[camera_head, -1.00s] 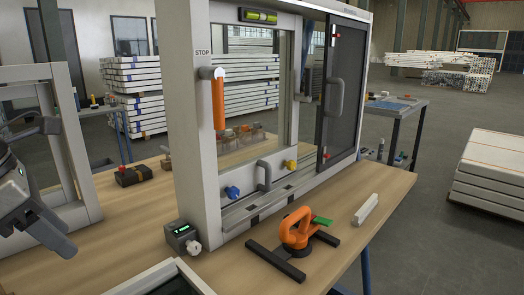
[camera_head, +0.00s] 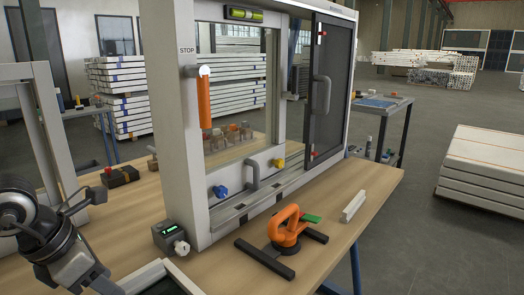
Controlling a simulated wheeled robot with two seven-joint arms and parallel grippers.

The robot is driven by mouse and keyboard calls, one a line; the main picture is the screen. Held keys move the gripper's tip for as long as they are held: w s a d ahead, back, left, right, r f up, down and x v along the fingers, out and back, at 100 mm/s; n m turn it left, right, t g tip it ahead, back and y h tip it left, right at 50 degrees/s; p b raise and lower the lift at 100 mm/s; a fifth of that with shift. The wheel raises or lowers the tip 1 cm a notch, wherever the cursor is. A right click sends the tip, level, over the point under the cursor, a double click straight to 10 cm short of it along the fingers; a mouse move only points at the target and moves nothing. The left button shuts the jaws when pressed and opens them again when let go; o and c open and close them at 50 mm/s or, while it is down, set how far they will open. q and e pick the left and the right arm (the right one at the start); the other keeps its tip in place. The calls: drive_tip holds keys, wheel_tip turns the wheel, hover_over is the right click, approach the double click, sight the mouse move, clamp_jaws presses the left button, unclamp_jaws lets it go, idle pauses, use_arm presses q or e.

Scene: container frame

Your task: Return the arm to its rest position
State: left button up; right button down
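My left arm comes in at the lower left, and its gripper (camera_head: 90,275) is low in the picture, near the dark-centred frame at the table's front edge. The gripper's fingers are not clear enough to tell open from shut, and I see nothing held in it. My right arm and gripper are not in view.
A large white container frame (camera_head: 178,130) with an orange handle (camera_head: 204,103) and dark side panel (camera_head: 331,90) stands on the wooden table (camera_head: 240,275). An orange suction lifter (camera_head: 286,226), a small box (camera_head: 170,237) and a white bar (camera_head: 354,206) are in front. Another frame (camera_head: 57,140) stands left.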

use_arm(q)
wheel_tip(320, 180, up, 6)
drive_tip(key=p, duration=0.3)
drive_tip(key=shift+s+f+p, duration=0.1)
drive_tip(key=shift+f+p, duration=0.15)
drive_tip(key=shift+p, duration=0.15)
drive_tip(key=shift+d+f+m, duration=0.15)
drive_tip(key=shift+d+m, duration=0.15)
drive_tip(key=shift+m, duration=0.1)
drive_tip(key=d+m+g+p, duration=0.1)
drive_tip(key=m, duration=0.1)
drive_tip(key=d+r+m+g+h+p, duration=0.1)
drive_tip(key=d+m, duration=0.1)
drive_tip(key=s+d+m, duration=0.1)
drive_tip(key=d+m, duration=0.1)
drive_tip(key=m, duration=0.1)
drive_tip(key=shift+r+g+h+p, duration=0.15)
drive_tip(key=shift+g+h+p, duration=0.15)
drive_tip(key=shift+g+p, duration=0.1)
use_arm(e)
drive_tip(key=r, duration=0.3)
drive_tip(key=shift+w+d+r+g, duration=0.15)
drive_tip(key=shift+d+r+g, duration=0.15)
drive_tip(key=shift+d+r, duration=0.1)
use_arm(q)
drive_tip(key=shift+d, duration=0.15)
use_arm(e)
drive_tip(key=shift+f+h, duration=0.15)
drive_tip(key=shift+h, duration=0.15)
